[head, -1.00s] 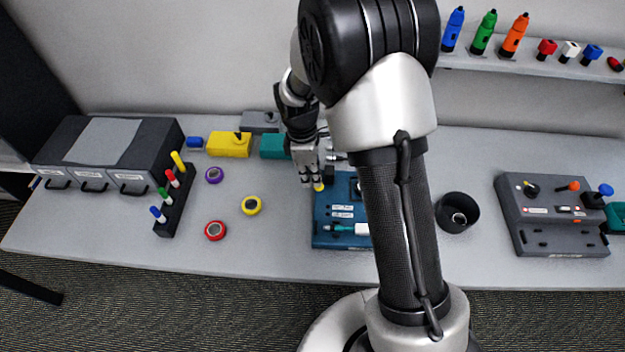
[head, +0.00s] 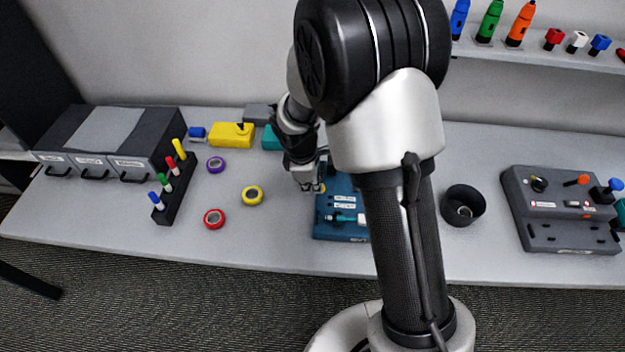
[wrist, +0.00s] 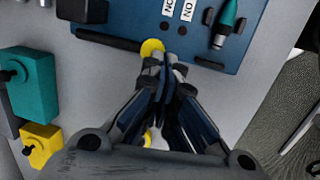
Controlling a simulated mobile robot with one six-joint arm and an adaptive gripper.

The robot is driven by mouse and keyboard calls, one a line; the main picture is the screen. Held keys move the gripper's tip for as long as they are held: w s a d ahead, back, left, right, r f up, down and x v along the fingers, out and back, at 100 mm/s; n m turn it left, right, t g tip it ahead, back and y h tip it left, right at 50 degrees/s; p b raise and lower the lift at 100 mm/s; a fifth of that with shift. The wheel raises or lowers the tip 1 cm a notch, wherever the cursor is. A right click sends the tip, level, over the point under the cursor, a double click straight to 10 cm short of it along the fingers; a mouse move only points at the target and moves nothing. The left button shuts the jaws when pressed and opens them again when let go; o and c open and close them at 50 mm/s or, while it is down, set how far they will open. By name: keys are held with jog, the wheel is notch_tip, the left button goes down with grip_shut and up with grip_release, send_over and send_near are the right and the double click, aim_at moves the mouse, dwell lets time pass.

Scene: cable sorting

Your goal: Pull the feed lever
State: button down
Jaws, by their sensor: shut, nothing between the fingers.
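A blue panel (head: 340,236) lies on the table, partly hidden behind my arm in the head view. It also fills the top of the wrist view (wrist: 130,18). A round yellow knob (wrist: 151,48), which looks like the lever's handle, sits over a dark slot (wrist: 108,40) along the panel's near edge. In the head view my gripper (head: 316,188) is low at the panel's left side and largely covers the knob. In the wrist view my gripper (wrist: 164,62) is shut and empty, its fingertips right beside the knob. I cannot tell whether they touch it.
A black block (wrist: 82,10) and a teal-tipped tool (wrist: 226,22) are on the panel. Teal (wrist: 33,84) and yellow (wrist: 42,145) boxes stand behind. A black cup (head: 463,206) and grey panel (head: 545,235) stand right; tape rolls (head: 214,219) lie left.

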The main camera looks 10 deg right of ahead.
jog(key=shift+s+f, duration=0.15)
jog(key=shift+f, duration=0.45)
jog(key=shift+a+r, duration=0.1)
jog(key=shift+r, duration=0.15)
jog(key=s+a+r+p, duration=0.1)
jog(key=s+r+p, duration=0.1)
jog(key=r, duration=0.4)
jog(key=s+a+r+p, duration=0.2)
jog(key=s+r+p, duration=0.1)
jog(key=r, duration=0.2)
jog(key=shift+s+a+r, duration=0.3)
jog(key=shift+s+r, duration=0.05)
jog(key=shift+r, duration=0.05)
jog(key=s+d+r+m+t+b, duration=0.1)
jog(key=s+d+r+m, duration=0.4)
jog(key=s+r+m, duration=0.45)
jog(key=s+d+r+m+t+y+b, duration=0.1)
jog(key=s+r+m, duration=0.4)
jog(key=s, duration=0.6)
jog(key=shift+d+r+t+y+b, duration=0.2)
jog(key=shift+r+t+y+b, duration=0.25)
jog(key=shift+t, duration=0.25)
